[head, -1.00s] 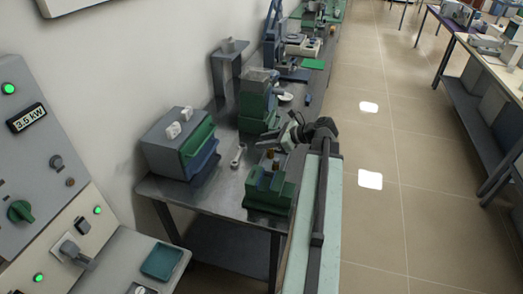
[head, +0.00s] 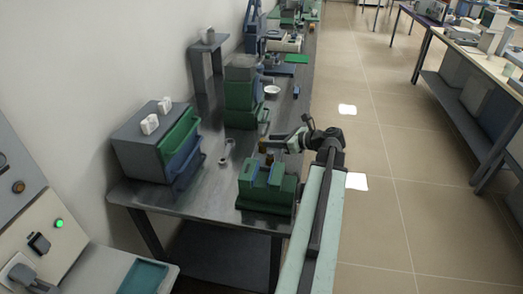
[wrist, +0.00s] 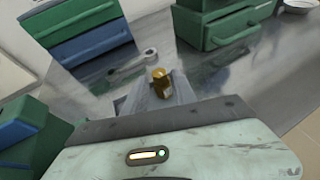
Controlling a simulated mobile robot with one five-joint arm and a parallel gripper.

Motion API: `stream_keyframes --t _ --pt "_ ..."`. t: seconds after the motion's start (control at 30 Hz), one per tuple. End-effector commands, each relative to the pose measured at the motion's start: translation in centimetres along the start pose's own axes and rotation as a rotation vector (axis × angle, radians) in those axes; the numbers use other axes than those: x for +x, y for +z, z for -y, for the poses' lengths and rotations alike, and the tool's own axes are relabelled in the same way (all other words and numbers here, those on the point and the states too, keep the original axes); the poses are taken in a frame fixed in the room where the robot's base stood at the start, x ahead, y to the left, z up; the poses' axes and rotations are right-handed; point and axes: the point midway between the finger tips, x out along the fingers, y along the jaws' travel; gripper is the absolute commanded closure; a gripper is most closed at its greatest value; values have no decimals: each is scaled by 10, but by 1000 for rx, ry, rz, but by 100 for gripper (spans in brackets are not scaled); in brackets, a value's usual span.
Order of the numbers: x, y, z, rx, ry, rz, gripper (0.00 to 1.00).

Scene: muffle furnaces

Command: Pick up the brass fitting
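The brass fitting (head: 262,146) is a small golden piece low over the metal bench, behind the green vise-like block (head: 266,187). In the wrist view the fitting (wrist: 159,76) shows just beyond the middle of my gripper, between the grey fingers. My gripper (head: 272,144) reaches in from the right, with its tips at the fitting. The fingers (wrist: 158,92) look apart, with the fitting in line with the gap; I see no clear grip on it. Finger contact is too small to tell.
A wrench (head: 227,152) lies left of the fitting. A grey cabinet with green and blue drawers (head: 155,140) stands at the left. A green machine (head: 241,95) stands behind, with a white dish (head: 271,90) beside it. The tiled floor (head: 390,220) at right is clear.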

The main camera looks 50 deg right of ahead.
Motion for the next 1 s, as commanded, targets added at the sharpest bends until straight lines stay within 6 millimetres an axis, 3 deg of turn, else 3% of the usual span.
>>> stream_keyframes --t 0.37,0.57,0.7,1.0 --pt "51 -7 -1 -3 4 0 67" --pt "53 -4 -1 -1 2 0 67" --pt "53 -4 -2 -2 3 0 100" --pt "53 -4 -2 -2 3 0 100"
